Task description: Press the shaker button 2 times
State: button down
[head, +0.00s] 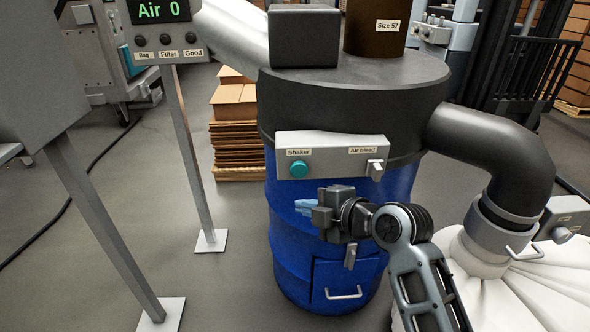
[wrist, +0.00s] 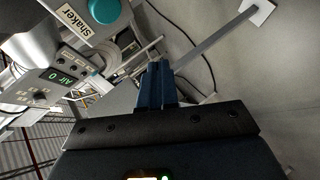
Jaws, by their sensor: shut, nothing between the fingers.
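The shaker button (head: 299,168) is a round teal knob on a grey panel (head: 335,148) on the front of the blue drum (head: 290,235). A label reading "Shaker" sits above it. In the wrist view the button (wrist: 104,10) shows at the top left beside its "Shaker" label (wrist: 72,20). My gripper (head: 303,207) is in front of the drum, below the button and apart from it, with its fingers pointing left. In the wrist view its blue fingers (wrist: 155,85) are together, with nothing between them.
An "Air bleed" switch (head: 375,168) is on the same panel to the right. A display reading "Air 0" (head: 160,10) stands on a post at the upper left. A black elbow pipe (head: 505,150) leaves the drum to the right. Stacked cardboard (head: 236,130) stands behind left.

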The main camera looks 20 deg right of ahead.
jog(key=b, duration=0.2)
send_near(292, 175)
notch_tip(292, 175, down, 3)
jog(key=w+a, duration=0.2)
jog(key=a, duration=0.1)
jog(key=shift+w+d+r+b, duration=0.15)
jog(key=shift+w+d+b, duration=0.15)
jog(key=shift+w, duration=0.4)
jog(key=shift+w, duration=0.1)
dwell(1.4)
jog(key=shift+w+d+b, duration=0.1)
jog(key=shift+w+b, duration=0.2)
jog(key=shift+b, duration=0.15)
jog(key=shift+w+d+b, duration=0.15)
jog(key=shift+w+b, duration=0.2)
jog(key=shift+w, duration=0.15)
dwell(0.7)
jog(key=shift+s, duration=0.1)
jog(key=shift+s+a+r, duration=0.1)
jog(key=shift+s+a, duration=0.15)
jog(key=shift+s, duration=0.55)
